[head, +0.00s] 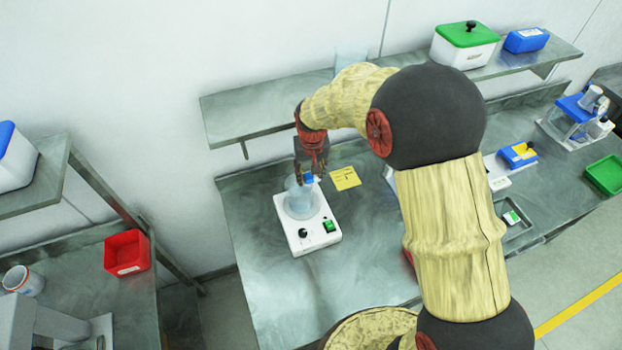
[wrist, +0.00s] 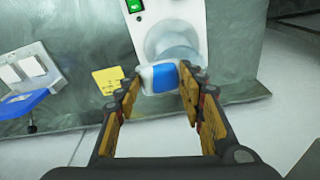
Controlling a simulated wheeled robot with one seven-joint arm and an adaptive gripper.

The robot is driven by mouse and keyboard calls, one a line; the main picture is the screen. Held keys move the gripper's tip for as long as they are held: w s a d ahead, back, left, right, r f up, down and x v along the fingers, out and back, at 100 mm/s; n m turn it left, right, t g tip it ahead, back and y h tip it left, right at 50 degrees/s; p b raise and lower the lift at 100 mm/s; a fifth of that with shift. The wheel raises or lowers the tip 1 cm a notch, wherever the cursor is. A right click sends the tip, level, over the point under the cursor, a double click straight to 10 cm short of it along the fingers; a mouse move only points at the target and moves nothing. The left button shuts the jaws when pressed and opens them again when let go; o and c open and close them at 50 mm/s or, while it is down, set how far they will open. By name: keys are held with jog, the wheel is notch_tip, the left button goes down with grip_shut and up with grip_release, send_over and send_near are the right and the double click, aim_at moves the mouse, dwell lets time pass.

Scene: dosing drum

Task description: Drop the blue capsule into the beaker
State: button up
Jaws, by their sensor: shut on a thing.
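The blue capsule (head: 309,178) is held at the fingertips of my gripper (head: 312,172), just above the beaker's rim. In the wrist view, the capsule (wrist: 164,78) shows a blue middle with whitish ends, between the two fingertips (wrist: 160,84). The clear beaker (head: 299,202) stands upright on a white stirrer plate (head: 318,243) with a black knob and a green switch. In the wrist view, the beaker (wrist: 172,42) lies beyond the capsule and is partly hidden by it. Whether the capsule is fully inside the rim's outline is hard to tell.
A yellow note (head: 345,178) lies on the bench beside the stirrer plate. A wall shelf (head: 262,107) runs behind my arm, bearing a green-lidded box (head: 465,45) and a blue box (head: 526,40). A red bin (head: 127,252) stands on the left bench. Bench front is clear.

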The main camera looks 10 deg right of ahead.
aim_at(311, 178)
notch_tip(311, 178, down, 3)
jog(key=shift+d+r, duration=0.1)
jog(key=shift+r, duration=0.05)
jog(key=shift+f+b, duration=0.35)
jog(key=shift+f, duration=0.1)
jog(key=shift+f, duration=0.15)
jog(key=o, duration=1)
jog(key=shift+c, duration=0.2)
